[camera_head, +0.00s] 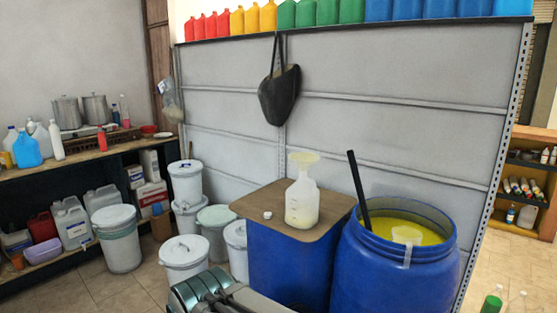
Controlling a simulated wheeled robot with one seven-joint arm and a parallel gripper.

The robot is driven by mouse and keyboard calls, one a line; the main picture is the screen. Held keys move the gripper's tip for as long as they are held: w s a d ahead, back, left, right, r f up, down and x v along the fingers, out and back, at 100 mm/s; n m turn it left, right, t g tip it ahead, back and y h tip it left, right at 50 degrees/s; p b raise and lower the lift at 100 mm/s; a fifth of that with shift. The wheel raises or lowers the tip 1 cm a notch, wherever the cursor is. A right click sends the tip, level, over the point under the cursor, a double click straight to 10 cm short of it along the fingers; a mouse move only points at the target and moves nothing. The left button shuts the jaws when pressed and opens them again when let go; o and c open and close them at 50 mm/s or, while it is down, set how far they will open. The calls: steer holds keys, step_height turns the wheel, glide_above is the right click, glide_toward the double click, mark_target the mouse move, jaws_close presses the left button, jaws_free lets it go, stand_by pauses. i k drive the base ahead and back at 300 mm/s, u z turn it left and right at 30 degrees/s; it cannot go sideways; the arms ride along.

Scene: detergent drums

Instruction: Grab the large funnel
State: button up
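A pale yellow, translucent funnel (303,157) sits mouth-up at the top of a whitish translucent bottle (302,200). The funnel's lower end is hard to make out against the bottle neck. The bottle stands upright on a brown board (262,215) on top of a blue drum (285,265), with pale liquid in its lower part. Part of my arm (262,298) shows at the bottom edge, ending in a shiny teal rounded part. I can make out no gripper fingers, and the funnel is well apart from my arm.
An open blue drum (390,280) of yellow liquid stands right of the board, with a dark stick (358,190) rising from it and a translucent vessel (407,235) at its rim. White buckets (184,255) stand at left. A white cap (267,215) lies on the board. A grey panel (400,130) stands behind.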

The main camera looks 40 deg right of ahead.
mark_target(301, 168)
steer(key=i, duration=3.4)
steer(key=z, duration=4.15)
